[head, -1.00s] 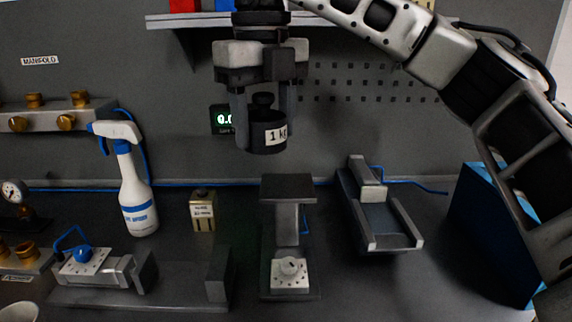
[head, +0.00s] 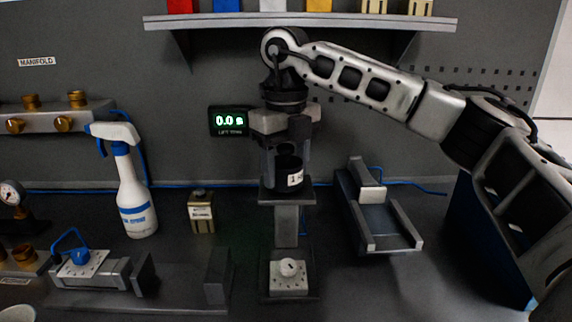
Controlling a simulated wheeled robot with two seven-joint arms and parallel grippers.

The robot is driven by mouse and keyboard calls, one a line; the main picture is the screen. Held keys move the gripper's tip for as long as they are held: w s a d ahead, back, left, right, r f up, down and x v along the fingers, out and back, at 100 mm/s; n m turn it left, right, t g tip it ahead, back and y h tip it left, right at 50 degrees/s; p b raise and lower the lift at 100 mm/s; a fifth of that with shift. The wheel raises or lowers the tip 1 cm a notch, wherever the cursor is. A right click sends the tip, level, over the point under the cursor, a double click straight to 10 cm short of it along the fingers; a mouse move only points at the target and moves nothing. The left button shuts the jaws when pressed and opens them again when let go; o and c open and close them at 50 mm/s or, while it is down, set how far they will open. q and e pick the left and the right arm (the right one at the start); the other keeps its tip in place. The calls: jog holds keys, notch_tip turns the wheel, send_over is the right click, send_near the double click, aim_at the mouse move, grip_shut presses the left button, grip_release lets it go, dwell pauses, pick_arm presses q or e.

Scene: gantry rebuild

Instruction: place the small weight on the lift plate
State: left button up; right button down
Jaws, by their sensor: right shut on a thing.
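The small weight (head: 284,177) is a dark cylinder with a partly hidden white label. It is upright at the lift plate (head: 287,197), the dark flat top of the lift column. Its bottom appears to meet the plate; I cannot tell whether its full load rests there. My right gripper (head: 286,160) points down from above with its fingers shut on the weight's top, which they partly hide. My left gripper is not in view.
A lift timer display (head: 229,121) reads 0.0 behind the lift. The lift's base has a white knob block (head: 289,277). A spray bottle (head: 136,195) and a small brass block (head: 201,212) stand left. A grey channel-shaped tray (head: 378,215) stands right. A shelf (head: 300,21) hangs above.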

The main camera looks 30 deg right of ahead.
aim_at(286, 146)
jog(key=shift+f, duration=0.15)
jog(key=c, duration=0.6)
grip_release()
jog(key=shift+o, duration=0.2)
notch_tip(286, 146, up, 8)
jog(key=shift+f, duration=0.15)
jog(key=shift+s+f, duration=0.1)
